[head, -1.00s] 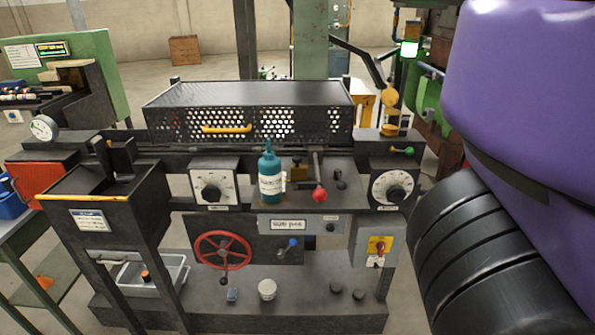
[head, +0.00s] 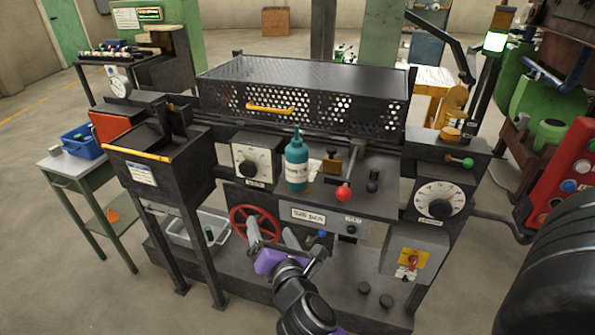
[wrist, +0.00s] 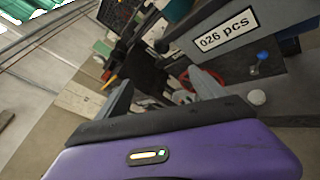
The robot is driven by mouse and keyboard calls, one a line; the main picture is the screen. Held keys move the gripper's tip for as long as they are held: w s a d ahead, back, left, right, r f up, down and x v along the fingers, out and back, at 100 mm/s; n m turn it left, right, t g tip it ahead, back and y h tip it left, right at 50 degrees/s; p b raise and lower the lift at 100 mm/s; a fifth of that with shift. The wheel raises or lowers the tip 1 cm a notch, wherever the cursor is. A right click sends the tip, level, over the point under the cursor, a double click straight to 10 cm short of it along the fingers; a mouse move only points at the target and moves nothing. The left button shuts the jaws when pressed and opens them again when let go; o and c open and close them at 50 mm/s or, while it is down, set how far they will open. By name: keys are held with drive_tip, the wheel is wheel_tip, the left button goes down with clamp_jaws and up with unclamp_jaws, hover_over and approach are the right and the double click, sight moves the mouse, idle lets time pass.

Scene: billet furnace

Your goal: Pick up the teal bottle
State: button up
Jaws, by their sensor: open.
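The teal bottle (head: 297,167) stands upright on the dark machine ledge in the head view. It has a white label and a narrow nozzle top. My gripper (head: 272,236) is in front of the machine, below and slightly left of the bottle, apart from it. Its two grey fingers are spread with nothing between them. In the wrist view the open fingers of my gripper (wrist: 163,92) point toward the machine. A teal patch shows at the top edge there; I cannot tell whether it is the bottle.
A red-knobbed lever (head: 343,192) and a brass block (head: 331,166) stand close right of the bottle. A dial box (head: 252,160) is to its left, and a perforated cover (head: 310,95) is behind. A red handwheel (head: 243,222) sits below the ledge.

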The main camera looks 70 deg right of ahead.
sight(296, 167)
drive_tip(key=d+r+n+g+h, duration=0.1)
drive_tip(key=d+r, duration=0.2)
drive_tip(key=d, duration=0.1)
drive_tip(key=d+r+n+g+h, duration=0.1)
drive_tip(key=d+r+g+h, duration=0.1)
drive_tip(key=d, duration=0.3)
drive_tip(key=d+r+g+h, duration=0.1)
drive_tip(key=d+r+h, duration=0.1)
drive_tip(key=d+r, duration=0.2)
drive_tip(key=shift+s+d+r+n+g, duration=0.15)
drive_tip(key=shift+d+r+n+g, duration=0.15)
drive_tip(key=shift+n+g, duration=0.1)
drive_tip(key=shift+p+x, duration=0.85)
drive_tip(key=shift+x, duration=2.15)
drive_tip(key=shift+s+f, duration=0.1)
drive_tip(key=shift+f, duration=0.05)
drive_tip(key=c, duration=1.7)
clamp_jaws()
